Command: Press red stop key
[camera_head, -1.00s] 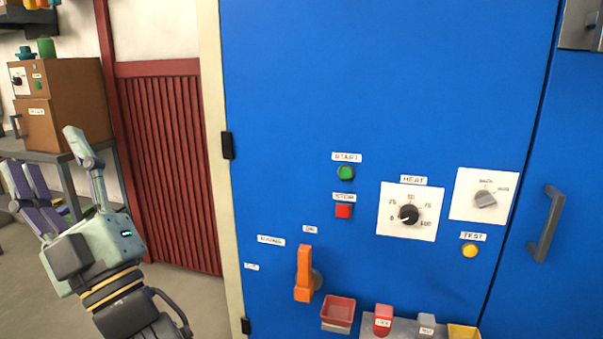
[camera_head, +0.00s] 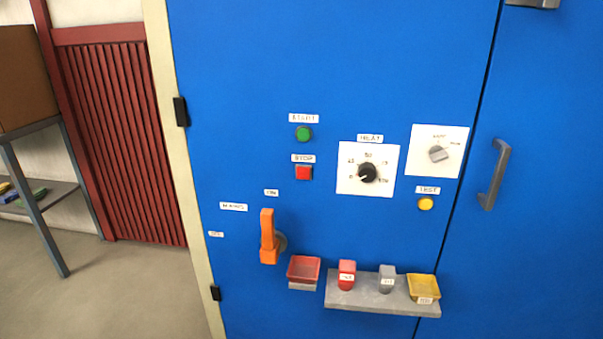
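The round green start button (camera_head: 303,134) is above that. Nothing covers the stop key. My gripper and arm do not show in the current head view, so I cannot see where the gripper is or whether it is open.
An orange mains lever (camera_head: 268,237), heat dial (camera_head: 367,173), grey switch (camera_head: 438,153) and yellow test button (camera_head: 425,203) share the panel. A red tray (camera_head: 303,269) and a grey shelf (camera_head: 363,302) with small items jut out below. Floor (camera_head: 130,290) at left is clear.

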